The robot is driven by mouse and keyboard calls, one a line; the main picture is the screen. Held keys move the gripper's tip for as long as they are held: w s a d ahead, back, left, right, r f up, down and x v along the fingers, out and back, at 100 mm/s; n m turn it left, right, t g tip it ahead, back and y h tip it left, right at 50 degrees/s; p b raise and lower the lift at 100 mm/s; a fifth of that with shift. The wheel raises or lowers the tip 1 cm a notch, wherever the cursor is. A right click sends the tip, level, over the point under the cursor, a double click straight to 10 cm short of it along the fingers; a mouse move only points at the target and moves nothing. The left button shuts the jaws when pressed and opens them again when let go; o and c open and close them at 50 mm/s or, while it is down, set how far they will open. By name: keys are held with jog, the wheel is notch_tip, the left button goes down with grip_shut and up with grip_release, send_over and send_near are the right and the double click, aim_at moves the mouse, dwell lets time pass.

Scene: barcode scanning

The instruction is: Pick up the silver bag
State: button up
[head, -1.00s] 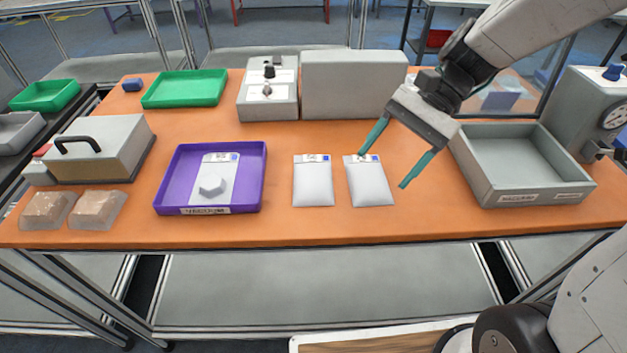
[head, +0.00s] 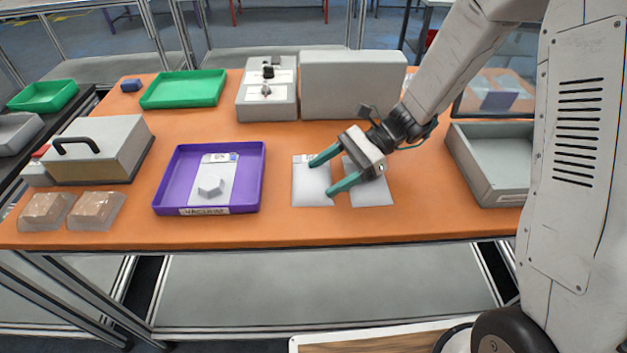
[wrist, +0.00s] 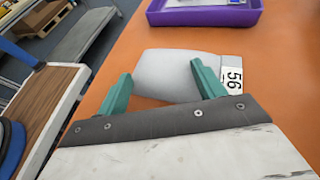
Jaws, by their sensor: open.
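Two silver-grey bags lie flat side by side on the orange table. The left bag (head: 309,188) is at my gripper's fingertips, and the right bag (head: 373,193) is partly hidden beneath my gripper. My gripper (head: 318,176) is open, with two teal fingers pointing left over the left bag. In the wrist view a silver bag (wrist: 172,68) with a white label reading 56 lies just past the open fingers (wrist: 158,84). Nothing is between the fingers. Whether the fingertips touch the bag I cannot tell.
A purple tray (head: 169,181) holding a bag and a light hexagonal part stands left of the bags. Grey boxes (head: 353,84) stand behind. An open grey bin (head: 481,180) is at right, partly hidden by my arm. Bare table lies in front.

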aim_at(319, 183)
jog(key=shift+x, duration=1.1)
jog(key=c, duration=1.1)
jog(key=shift+r, duration=0.55)
jog(key=r, duration=0.1)
jog(key=s+r, duration=0.1)
jog(key=shift+a+r, duration=0.25)
jog(key=shift+r, duration=0.1)
jog(key=s+a+r, duration=0.1)
jog(key=s+a, duration=0.8)
jog(key=s, duration=0.3)
jog(key=shift+r, duration=0.1)
